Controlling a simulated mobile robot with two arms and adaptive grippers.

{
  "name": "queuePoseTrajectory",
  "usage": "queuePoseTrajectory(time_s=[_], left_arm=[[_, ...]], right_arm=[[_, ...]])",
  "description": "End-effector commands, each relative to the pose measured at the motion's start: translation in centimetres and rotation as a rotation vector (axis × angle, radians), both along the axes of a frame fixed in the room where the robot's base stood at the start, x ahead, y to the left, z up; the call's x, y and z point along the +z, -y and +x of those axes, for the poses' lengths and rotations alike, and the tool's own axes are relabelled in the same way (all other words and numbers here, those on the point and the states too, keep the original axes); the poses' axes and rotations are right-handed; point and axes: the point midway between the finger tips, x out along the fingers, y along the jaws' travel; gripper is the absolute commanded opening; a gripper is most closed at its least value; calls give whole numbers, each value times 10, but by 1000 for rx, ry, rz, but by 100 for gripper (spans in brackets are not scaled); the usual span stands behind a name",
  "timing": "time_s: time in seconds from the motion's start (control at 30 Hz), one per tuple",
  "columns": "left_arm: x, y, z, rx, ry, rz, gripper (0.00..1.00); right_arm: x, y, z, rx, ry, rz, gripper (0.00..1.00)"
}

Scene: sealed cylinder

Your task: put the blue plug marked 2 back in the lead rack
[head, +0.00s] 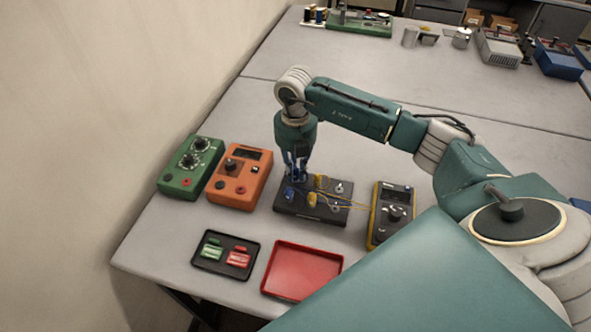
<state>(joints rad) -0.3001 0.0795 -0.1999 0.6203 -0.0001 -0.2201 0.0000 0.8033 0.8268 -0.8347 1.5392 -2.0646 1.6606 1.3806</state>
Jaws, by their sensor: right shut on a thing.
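My right gripper (296,174) points down over the back left part of a dark block (325,215) and is shut on a small blue thing, apparently a blue plug. I cannot read any number on it, and the fingers partly hide it. The dark block carries small blue and yellow plugs and metal posts, with thin yellow leads running to the right. Another blue plug (290,191) shows at its left side. I cannot tell for certain whether this block is the lead rack, or whether the held plug touches it. My left gripper is out of view.
An orange meter (250,190) and a green box (180,180) with dials stand left of the block. A yellow-edged meter (388,226) stands right. In front are a black tray (213,266) with green and red pieces and an empty red tray (297,274).

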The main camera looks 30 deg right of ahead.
Motion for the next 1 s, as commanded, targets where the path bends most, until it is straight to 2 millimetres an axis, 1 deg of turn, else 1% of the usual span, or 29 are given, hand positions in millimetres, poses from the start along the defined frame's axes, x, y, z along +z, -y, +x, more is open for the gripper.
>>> queuePoseTrajectory(time_s=[0.4,0.43,0.47,0.5,0.53,0.73,0.83,0.93,1.0], left_arm=[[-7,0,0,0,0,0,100],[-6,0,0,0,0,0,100],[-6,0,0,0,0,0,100],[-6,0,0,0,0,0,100],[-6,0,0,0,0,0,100],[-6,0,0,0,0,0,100],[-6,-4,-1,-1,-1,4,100],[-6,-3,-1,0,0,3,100],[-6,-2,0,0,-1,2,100]], right_arm=[[-10,0,0,0,0,0,0],[-8,0,0,0,0,0,22],[-8,0,0,0,0,0,28],[-8,0,0,0,0,0,36],[-8,0,0,0,0,0,38],[-8,0,0,0,0,0,38],[-7,0,0,0,0,0,38],[1,0,1,0,2,1,38],[12,0,2,0,5,0,38]])
